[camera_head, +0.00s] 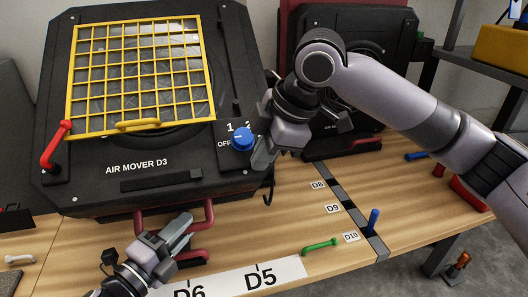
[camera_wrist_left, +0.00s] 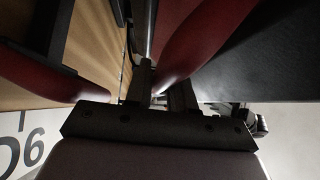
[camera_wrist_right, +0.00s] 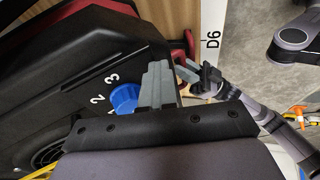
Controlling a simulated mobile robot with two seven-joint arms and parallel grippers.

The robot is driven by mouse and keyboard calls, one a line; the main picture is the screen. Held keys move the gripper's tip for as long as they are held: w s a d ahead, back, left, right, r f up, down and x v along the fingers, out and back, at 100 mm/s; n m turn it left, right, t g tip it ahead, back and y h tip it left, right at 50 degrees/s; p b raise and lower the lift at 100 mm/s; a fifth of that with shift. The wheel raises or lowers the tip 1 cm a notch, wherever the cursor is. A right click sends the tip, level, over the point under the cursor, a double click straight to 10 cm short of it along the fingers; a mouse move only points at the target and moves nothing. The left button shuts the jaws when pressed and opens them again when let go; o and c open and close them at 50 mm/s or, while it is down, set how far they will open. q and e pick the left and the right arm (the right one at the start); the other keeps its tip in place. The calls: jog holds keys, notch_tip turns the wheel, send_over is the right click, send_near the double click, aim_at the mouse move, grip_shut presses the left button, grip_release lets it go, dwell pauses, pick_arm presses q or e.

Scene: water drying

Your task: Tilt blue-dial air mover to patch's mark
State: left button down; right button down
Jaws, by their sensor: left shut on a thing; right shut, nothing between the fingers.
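The black air mover (camera_head: 160,185), labelled AIR MOVER D3, has a yellow grille, a blue dial (camera_head: 242,139) and a red lever (camera_head: 55,146). It leans back on the bench. My left gripper (camera_head: 183,228) is shut on the red handle (camera_head: 205,215) at its lower front; the red handle also shows close up in the left wrist view (camera_wrist_left: 205,40). My right gripper (camera_head: 260,163) is shut and empty beside the blue dial; the dial shows left of its fingers in the right wrist view (camera_wrist_right: 123,98). I cannot tell whether they touch. I cannot make out the patch.
A white strip (camera_head: 225,283) marked D5 and D6 lies along the bench front. A dark strip (camera_head: 350,208) runs beside labels D8, D9 and D10. A green handle (camera_head: 320,245) and a blue peg (camera_head: 373,220) are nearby. Another black unit (camera_head: 345,140) stands behind my right arm.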

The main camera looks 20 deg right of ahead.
pick_arm(q)
jog(key=shift+d+r, duration=0.1)
jog(key=shift+r, duration=0.45)
pick_arm(e)
jog(key=shift+d+f, duration=0.2)
jog(key=shift+f, duration=0.5)
pick_arm(q)
jog(key=c, duration=1.1)
grip_release()
jog(key=shift+s, duration=0.1)
pick_arm(e)
jog(key=shift+w, duration=0.1)
pick_arm(q)
jog(key=shift+f, duration=0.1)
pick_arm(e)
jog(key=shift+a+f, duration=0.1)
jog(key=shift+a, duration=0.1)
